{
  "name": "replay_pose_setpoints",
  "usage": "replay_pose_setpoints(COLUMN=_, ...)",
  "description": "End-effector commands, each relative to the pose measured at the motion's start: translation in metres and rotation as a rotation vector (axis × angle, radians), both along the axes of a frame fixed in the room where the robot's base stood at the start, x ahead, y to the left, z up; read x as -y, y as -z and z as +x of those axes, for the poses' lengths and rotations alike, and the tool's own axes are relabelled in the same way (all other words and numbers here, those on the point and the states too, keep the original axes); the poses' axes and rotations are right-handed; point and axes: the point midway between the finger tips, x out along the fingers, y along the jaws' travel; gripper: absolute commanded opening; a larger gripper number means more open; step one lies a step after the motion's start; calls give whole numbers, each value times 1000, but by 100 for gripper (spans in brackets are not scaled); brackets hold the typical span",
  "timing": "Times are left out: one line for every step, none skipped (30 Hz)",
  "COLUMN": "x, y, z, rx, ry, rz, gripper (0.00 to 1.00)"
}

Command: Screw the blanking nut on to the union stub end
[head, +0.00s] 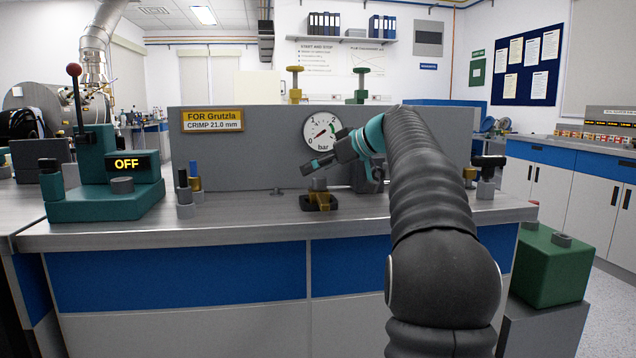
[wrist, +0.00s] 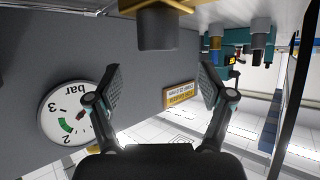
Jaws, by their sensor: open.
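A short grey cylinder (head: 319,184) stands upright on a brass fitting (head: 319,203) in a dark holder on the bench. I cannot tell whether this cylinder is the blanking nut or the union stub end; no separate nut is clearly identifiable. In the wrist view, which is upside down, the grey cylinder (wrist: 157,32) and brass fitting (wrist: 155,8) appear at the top centre, beyond the fingertips. My gripper (head: 312,166) is tilted just above the cylinder, apart from it. Its two fingers are spread in the wrist view (wrist: 162,84) with nothing between them.
A grey back panel with a pressure gauge (head: 321,131) stands close behind the gripper. A green unit marked OFF (head: 110,180) and small posts (head: 184,195) stand at left. A dark-handled valve (head: 487,170) is at right.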

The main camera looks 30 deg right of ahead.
Motion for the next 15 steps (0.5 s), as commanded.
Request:
replay_pose_setpoints(x=2, y=-7, z=1, rx=-4, ry=-54, rz=4, gripper=80)
replay_pose_setpoints(x=2, y=-7, z=1, rx=-1, ry=-87, rz=3, gripper=80)
replay_pose_setpoints(x=2, y=-5, z=2, rx=-2, ry=-127, rz=3, gripper=80)
replay_pose_setpoints(x=2, y=-5, z=2, rx=-2, ry=-158, rz=3, gripper=80)
replay_pose_setpoints(x=2, y=-5, z=1, rx=-1, ry=-189, rz=3, gripper=80)
replay_pose_setpoints(x=1, y=0, z=2, rx=0, ry=-216, rz=2, gripper=80)
replay_pose_setpoints(x=1, y=0, z=2, rx=1, ry=-237, rz=0, gripper=80)
replay_pose_setpoints(x=1, y=1, z=2, rx=1, ry=-256, rz=1, gripper=80)
replay_pose_setpoints(x=1, y=1, z=2, rx=1, ry=-285, rz=0, gripper=80)
replay_pose_setpoints(x=1, y=1, z=1, rx=0, ry=-306, rz=0, gripper=80)
replay_pose_setpoints(x=0, y=0, z=1, rx=1, ry=-322, rz=0, gripper=80)
replay_pose_setpoints(x=0, y=1, z=2, rx=1, ry=-341, rz=1, gripper=80)
replay_pose_setpoints(x=0, y=0, z=2, rx=1, ry=-356, rz=1, gripper=80)
replay_pose_setpoints(x=0, y=0, z=2, rx=1, ry=-368, rz=0, gripper=80)
replay_pose_setpoints(x=0, y=0, z=1, rx=1, ry=-384, rz=1, gripper=80)
